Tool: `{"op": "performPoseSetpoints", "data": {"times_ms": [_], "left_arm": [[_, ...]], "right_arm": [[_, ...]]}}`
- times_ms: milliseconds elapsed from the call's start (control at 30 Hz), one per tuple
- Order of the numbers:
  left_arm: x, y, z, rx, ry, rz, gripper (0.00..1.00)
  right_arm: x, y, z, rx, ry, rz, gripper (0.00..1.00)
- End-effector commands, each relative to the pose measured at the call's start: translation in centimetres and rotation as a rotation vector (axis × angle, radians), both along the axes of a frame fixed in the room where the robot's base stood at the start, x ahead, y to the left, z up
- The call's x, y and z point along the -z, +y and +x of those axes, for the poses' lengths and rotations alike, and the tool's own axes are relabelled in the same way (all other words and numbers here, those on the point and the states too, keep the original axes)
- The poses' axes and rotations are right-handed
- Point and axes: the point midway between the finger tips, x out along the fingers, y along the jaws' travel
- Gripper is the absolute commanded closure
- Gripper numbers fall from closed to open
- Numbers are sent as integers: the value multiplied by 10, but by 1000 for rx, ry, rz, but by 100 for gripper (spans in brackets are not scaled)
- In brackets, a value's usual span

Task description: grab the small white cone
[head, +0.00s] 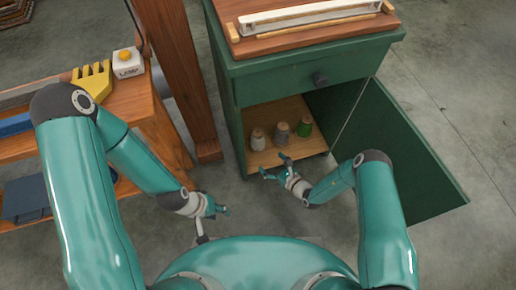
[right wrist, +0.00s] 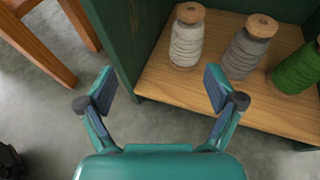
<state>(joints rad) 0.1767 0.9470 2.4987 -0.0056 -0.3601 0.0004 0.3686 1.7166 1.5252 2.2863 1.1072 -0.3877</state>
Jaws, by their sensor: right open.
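The small white cone (head: 258,139) stands upright on the wooden shelf inside the green cabinet, leftmost in a row. It also shows in the right wrist view (right wrist: 187,38), wound with whitish yarn. A grey cone (head: 281,131) stands to its right, and a green cone (head: 305,126) beyond that. My right gripper (head: 273,168) is open and empty in front of the shelf, short of the white cone. Its two fingers are spread apart in the right wrist view (right wrist: 160,90). My left gripper (head: 219,210) hangs near the wooden bench, away from the cones; its finger state is unclear.
The green cabinet's door (head: 385,150) stands open on the right. A drawer with a dark knob (head: 320,79) is above the opening. A wooden post (head: 180,75) and a workbench (head: 150,108) are on the left.

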Motion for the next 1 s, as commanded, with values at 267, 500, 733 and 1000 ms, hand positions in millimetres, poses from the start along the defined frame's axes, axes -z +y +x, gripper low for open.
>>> {"op": "performPoseSetpoints", "data": {"times_ms": [267,500,733,1000], "left_arm": [[22,0,0,0,-1,0,60],[45,0,0,0,0,0,60],[63,0,0,0,0,0,60],[73,0,0,0,0,0,60]], "right_arm": [[27,-17,33,150,-40,0,8],[43,8,74,147,-41,1,8],[54,26,107,146,-38,1,8],[60,34,120,147,-36,2,8]]}}
